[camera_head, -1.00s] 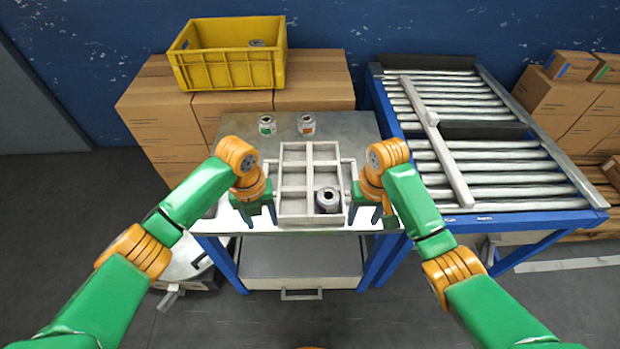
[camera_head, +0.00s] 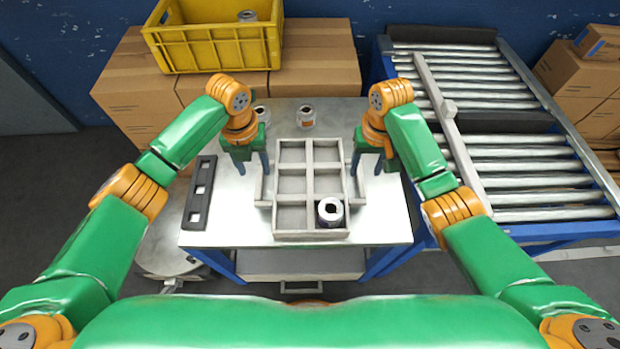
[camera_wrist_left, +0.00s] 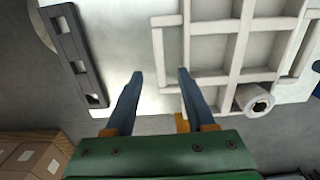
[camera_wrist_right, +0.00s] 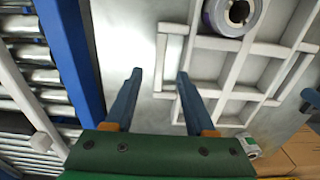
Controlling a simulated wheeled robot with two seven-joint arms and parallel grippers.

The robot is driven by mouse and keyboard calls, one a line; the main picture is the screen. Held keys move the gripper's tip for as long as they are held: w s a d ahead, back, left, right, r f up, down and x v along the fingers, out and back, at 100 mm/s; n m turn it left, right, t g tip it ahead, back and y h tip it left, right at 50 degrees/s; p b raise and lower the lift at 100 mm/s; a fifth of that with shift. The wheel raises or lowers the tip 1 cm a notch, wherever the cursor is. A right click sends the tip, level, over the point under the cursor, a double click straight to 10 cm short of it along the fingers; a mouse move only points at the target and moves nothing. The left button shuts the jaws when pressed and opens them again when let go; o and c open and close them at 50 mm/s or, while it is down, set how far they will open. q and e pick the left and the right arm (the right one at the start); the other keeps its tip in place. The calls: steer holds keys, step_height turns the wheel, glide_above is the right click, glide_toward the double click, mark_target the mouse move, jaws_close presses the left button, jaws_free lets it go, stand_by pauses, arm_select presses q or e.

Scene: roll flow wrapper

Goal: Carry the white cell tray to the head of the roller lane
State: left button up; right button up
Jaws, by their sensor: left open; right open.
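The white cell tray (camera_head: 310,163) lies flat on the metal table, with a bar handle on its left side and one on its right. A roll (camera_head: 331,212) stands in its near right cell; the other cells look empty. My left gripper (camera_head: 255,168) is open beside the left handle, which shows just ahead of its fingers in the left wrist view (camera_wrist_left: 158,58). My right gripper (camera_head: 369,165) is open beside the right handle, which shows ahead of its fingers in the right wrist view (camera_wrist_right: 162,62). The roller lane (camera_head: 530,184) stands to the right.
A dark slotted strip (camera_head: 200,192) lies left of the tray. Two rolls stand behind the tray; one (camera_head: 306,116) is in clear view. A yellow crate (camera_head: 215,45) sits on cardboard boxes (camera_head: 318,65) behind. A pale bar (camera_head: 440,105) crosses the roller lane lengthwise.

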mark_target(258, 181)
arm_select(q)
steer(key=shift+s+f, duration=0.15)
steer(key=shift+f, duration=0.05)
arm_select(e)
steer(key=shift+s+f, duration=0.15)
steer(key=shift+f, duration=0.05)
arm_select(q)
steer(key=f, duration=0.7)
steer(key=shift+w, duration=0.2)
arm_select(e)
steer(key=f, duration=0.6)
steer(key=shift+w+f, duration=0.2)
steer(key=shift+f, duration=0.2)
arm_select(q)
jaws_close()
arm_select(e)
jaws_close()
arm_select(q)
steer(key=shift+r, duration=0.1)
